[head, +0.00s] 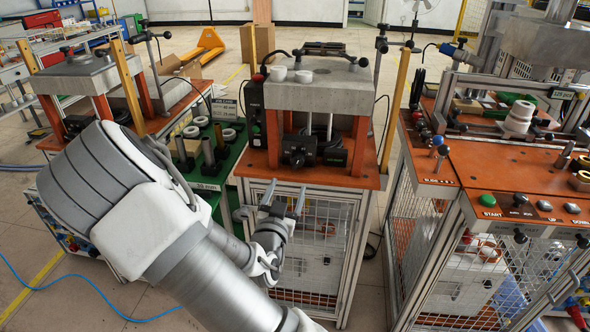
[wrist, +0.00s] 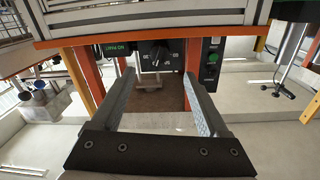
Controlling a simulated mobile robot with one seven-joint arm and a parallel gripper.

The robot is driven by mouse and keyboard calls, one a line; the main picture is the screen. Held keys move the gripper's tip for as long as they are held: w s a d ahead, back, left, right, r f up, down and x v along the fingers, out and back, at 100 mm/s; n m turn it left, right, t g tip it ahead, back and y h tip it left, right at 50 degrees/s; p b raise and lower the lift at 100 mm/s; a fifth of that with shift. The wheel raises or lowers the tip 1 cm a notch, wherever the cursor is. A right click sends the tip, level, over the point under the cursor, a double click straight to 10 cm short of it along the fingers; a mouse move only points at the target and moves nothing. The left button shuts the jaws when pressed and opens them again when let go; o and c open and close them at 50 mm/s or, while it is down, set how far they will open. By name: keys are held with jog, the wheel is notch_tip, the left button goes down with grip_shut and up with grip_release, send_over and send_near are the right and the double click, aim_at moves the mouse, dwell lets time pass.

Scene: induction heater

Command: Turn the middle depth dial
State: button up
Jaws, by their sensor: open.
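The black depth dial (head: 297,158) sits on the front of the middle heater station, just above the orange tabletop. It also shows in the wrist view (wrist: 158,56), upside down, ahead of and roughly between the fingers, with pale scale marks around it. My gripper (head: 284,196) is in front of the station's mesh cabinet, lower than the dial and apart from it. Its two fingers point up toward the tabletop edge. In the wrist view my gripper (wrist: 160,76) is open with nothing between the fingers.
The orange tabletop (head: 335,182) has a front edge near my fingertips. Orange posts (head: 272,138) flank the dial, and a black control box with a green button (wrist: 211,58) stands beside it. A green rack (head: 208,185) is at left; another orange bench (head: 500,165) is at right.

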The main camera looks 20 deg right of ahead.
aim_at(295, 166)
jog(key=b+x, duration=0.1)
jog(key=x, duration=0.9)
jog(key=shift+w+d, duration=0.25)
jog(key=shift+w, duration=0.05)
grip_shut()
